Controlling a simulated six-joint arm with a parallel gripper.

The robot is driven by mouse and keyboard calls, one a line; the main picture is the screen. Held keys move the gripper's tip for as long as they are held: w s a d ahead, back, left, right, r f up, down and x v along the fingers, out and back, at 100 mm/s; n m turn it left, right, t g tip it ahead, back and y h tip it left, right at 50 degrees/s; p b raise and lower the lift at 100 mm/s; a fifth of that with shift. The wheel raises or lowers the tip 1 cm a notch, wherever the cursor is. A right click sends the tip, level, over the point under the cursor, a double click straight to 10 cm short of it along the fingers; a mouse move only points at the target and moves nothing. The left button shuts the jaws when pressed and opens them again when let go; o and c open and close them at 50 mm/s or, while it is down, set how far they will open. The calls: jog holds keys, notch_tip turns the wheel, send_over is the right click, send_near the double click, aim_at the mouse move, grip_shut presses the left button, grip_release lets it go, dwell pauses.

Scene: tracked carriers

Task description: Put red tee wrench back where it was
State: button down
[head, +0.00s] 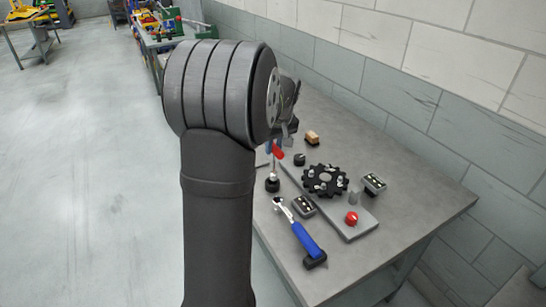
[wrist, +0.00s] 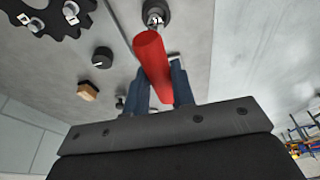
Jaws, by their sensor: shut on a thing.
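The red tee wrench (head: 278,154) is upright, its red handle on top and a thin shaft below it. My gripper (head: 272,146) is shut on the red handle, mostly hidden behind my arm in the head view. In the wrist view the handle (wrist: 153,55) lies between my blue fingers (wrist: 160,82). Below it is a dark round holder (head: 272,185) with a bright metal part on it, also in the wrist view (wrist: 155,14). The shaft lines up with this holder; I cannot tell whether it sits in it.
A black toothed wheel (head: 325,180) stands on a grey plate with a red knob (head: 351,218). A blue-handled ratchet (head: 305,238) lies in front. A brown block (head: 312,137) and a black knob (head: 299,159) stand nearby. The right part of the bench is clear.

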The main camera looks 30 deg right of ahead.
aim_at(273, 173)
jog(key=shift+w+a+f, duration=0.1)
jog(key=shift+w+f, duration=0.15)
jog(key=shift+f, duration=0.2)
jog(key=shift+s+x, duration=0.2)
jog(key=shift+x, duration=0.6)
jog(key=shift+s+x, duration=0.2)
jog(key=shift+x, duration=0.6)
jog(key=shift+f, duration=0.25)
jog(key=c, duration=1.2)
grip_release()
jog(key=v, duration=1.2)
jog(key=shift+r, duration=0.15)
